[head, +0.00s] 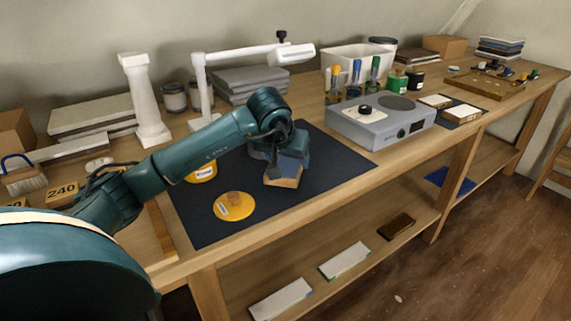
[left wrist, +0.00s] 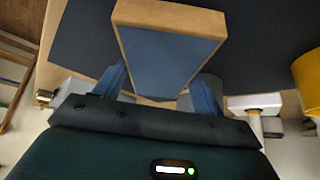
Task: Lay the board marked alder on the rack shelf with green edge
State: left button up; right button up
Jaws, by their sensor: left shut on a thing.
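My left gripper (head: 282,157) is shut on a small board (head: 284,176) with pale wooden edges and a blue-grey face, over the dark mat. The held board also shows in the left wrist view (left wrist: 168,62) between the fingers; no marking is readable on it, so I cannot tell if it is the alder one. On the low shelf under the bench lie a white panel with a green edge (head: 345,259), another white panel (head: 281,299) with a bluish end, and a dark brown block (head: 396,226). My right gripper is not in view.
The dark mat (head: 212,236) holds a yellow disc (head: 234,206) and a yellow tin (head: 201,173). A grey device with a knob (head: 380,122) stands right of the mat. A white lamp (head: 203,90) stands behind my arm. Bench legs (head: 457,185) flank the low shelf.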

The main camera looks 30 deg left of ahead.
pick_arm(q)
jog(key=shift+f, duration=0.9)
jog(key=o, duration=1.5)
jog(key=shift+c, duration=0.2)
